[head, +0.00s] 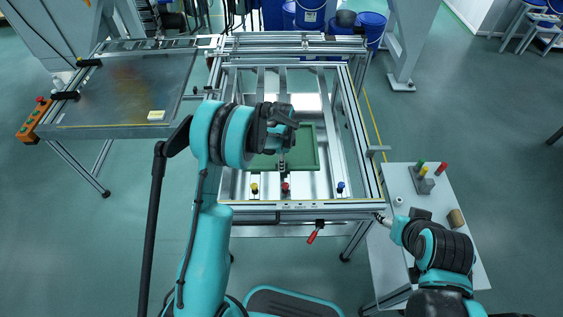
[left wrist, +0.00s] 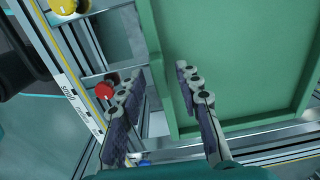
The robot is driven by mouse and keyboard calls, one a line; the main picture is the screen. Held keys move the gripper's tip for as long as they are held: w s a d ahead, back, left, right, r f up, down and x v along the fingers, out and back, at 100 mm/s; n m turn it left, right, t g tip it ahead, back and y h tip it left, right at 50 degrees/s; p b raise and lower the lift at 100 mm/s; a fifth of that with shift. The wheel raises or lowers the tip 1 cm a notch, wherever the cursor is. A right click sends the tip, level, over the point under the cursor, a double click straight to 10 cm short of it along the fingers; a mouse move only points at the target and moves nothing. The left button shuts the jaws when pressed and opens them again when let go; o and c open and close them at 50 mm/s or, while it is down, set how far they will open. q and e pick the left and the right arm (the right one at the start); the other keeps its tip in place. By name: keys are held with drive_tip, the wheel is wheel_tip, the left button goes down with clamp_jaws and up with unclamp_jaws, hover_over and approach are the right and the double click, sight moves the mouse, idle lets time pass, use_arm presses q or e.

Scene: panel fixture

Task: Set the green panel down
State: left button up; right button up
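The green panel (head: 306,150), a shallow tray-like plate with a raised rim, lies level within the aluminium frame in the head view, partly hidden by my left arm. It fills the upper right of the left wrist view (left wrist: 235,60). My left gripper (head: 282,168) is at its near left edge. In the left wrist view, its fingers (left wrist: 160,72) stand on either side of the rim, the right one over the panel's inside, with small gaps apparent. Whether the panel rests fully on the frame is unclear. My right gripper (head: 382,218) is small at the frame's near right corner.
The frame's front rail carries yellow (head: 254,188), red (head: 285,187) and blue (head: 340,187) knobs. A red-handled clamp (head: 314,234) hangs below it. A side table (head: 445,210) with small parts stands right; a flat metal-topped table (head: 125,90) stands left.

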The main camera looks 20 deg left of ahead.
use_arm(q)
drive_tip(key=s+r+n+t+p, duration=0.1)
drive_tip(key=s+r+n+p, duration=0.1)
drive_tip(key=r, duration=0.8)
drive_tip(key=s+r+n+p, duration=0.1)
drive_tip(key=s+r+p, duration=0.15)
drive_tip(key=r, duration=0.65)
drive_tip(key=s+r+n+t, duration=0.3)
drive_tip(key=s+n, duration=0.3)
drive_tip(key=s, duration=0.4)
drive_tip(key=s+r+n+t, duration=0.3)
drive_tip(key=s+r+n, duration=0.2)
drive_tip(key=s, duration=0.6)
drive_tip(key=shift+s+r+n, duration=0.2)
drive_tip(key=shift+n, duration=0.2)
drive_tip(key=shift+a, duration=0.1)
